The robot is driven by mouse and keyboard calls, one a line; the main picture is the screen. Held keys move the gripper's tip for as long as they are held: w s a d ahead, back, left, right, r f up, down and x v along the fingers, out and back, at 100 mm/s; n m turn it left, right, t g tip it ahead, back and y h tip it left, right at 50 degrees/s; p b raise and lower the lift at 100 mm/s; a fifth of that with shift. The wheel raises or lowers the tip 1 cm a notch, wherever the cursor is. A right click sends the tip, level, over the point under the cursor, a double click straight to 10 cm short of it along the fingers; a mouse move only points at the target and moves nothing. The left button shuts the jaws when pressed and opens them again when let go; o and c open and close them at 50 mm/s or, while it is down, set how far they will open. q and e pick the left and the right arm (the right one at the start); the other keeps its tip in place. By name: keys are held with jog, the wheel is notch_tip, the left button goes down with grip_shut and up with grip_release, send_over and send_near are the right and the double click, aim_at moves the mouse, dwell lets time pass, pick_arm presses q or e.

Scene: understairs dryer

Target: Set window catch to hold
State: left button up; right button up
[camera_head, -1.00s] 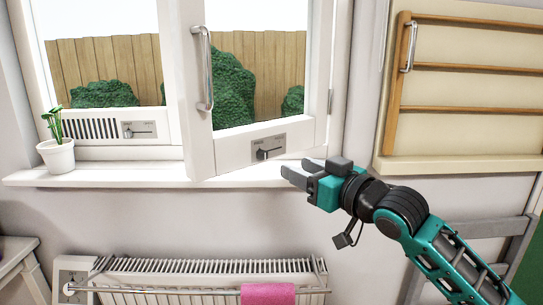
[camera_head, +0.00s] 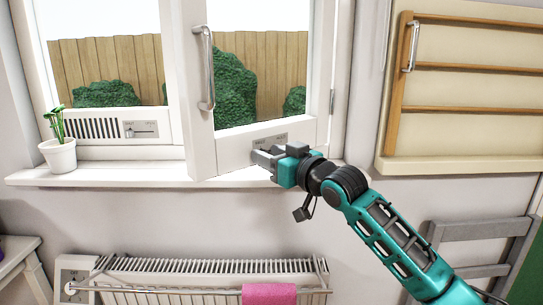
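The window sash (camera_head: 228,151) on the right stands slightly open towards me, with a chrome handle (camera_head: 205,70) on its left stile. The window catch (camera_head: 270,140) is a small grey plate on the sash's bottom rail. Its slider is now mostly hidden behind my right gripper (camera_head: 264,158). The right gripper's fingers are at the plate's lower edge; I cannot tell whether they touch the slider or how far apart they are. My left gripper is not in view.
The white sill (camera_head: 110,175) runs below the window, with a potted plant (camera_head: 58,150) at its left. A radiator (camera_head: 200,270) with a pink cloth (camera_head: 268,294) is below. A wooden rack (camera_head: 465,90) hangs at right. A vent slider (camera_head: 141,130) is on the left pane.

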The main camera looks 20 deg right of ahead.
grip_shut()
dwell(0.5)
